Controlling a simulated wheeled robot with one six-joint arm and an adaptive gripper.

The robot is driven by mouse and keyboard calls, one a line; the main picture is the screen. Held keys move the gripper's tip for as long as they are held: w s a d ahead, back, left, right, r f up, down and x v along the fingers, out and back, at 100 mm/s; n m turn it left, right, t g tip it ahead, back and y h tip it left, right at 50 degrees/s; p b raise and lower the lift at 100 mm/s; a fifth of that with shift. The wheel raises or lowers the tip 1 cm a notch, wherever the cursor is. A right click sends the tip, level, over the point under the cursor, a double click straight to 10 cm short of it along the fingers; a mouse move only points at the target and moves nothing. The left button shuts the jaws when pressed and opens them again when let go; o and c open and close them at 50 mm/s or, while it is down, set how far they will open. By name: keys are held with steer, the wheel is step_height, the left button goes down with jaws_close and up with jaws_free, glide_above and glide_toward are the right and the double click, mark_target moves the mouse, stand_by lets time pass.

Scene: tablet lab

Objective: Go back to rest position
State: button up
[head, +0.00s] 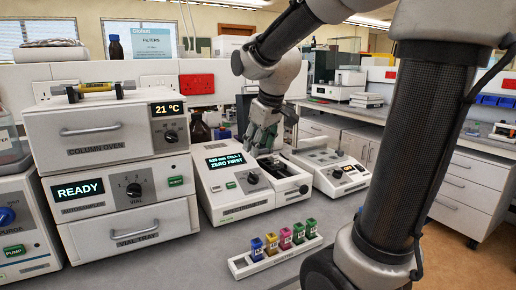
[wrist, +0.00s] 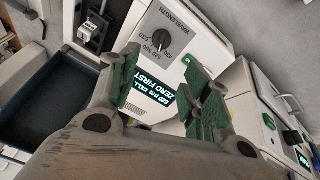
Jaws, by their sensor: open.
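My gripper (head: 262,138) is above the white spectrophotometer (head: 232,204), whose display reads "ZERO FIRST". In the wrist view my gripper (wrist: 164,88) has its two green-padded fingers apart, with nothing between them. The instrument's dial and lit display (wrist: 172,108) show behind and between the fingers. My gripper appears raised clear of the instrument's top. A dark open compartment (head: 286,178) lies at the instrument's right side, partly hidden by the gripper in the head view.
A white rack (head: 280,262) with several coloured labelled vials stands in front on the bench. The column oven (head: 85,135) and the autosampler (head: 100,205) are stacked at left. Another white instrument (head: 338,172) stands close at right. Bare bench lies between rack and autosampler.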

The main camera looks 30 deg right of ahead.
stand_by(0.4)
steer(key=s+f+m, duration=0.1)
steer(key=s+m, duration=0.1)
steer(key=s, duration=0.8)
steer(key=s+d+f+m, duration=0.1)
steer(key=s+m, duration=0.1)
steer(key=s, duration=0.8)
steer(key=shift+s+f, duration=0.3)
steer(key=shift+f, duration=0.05)
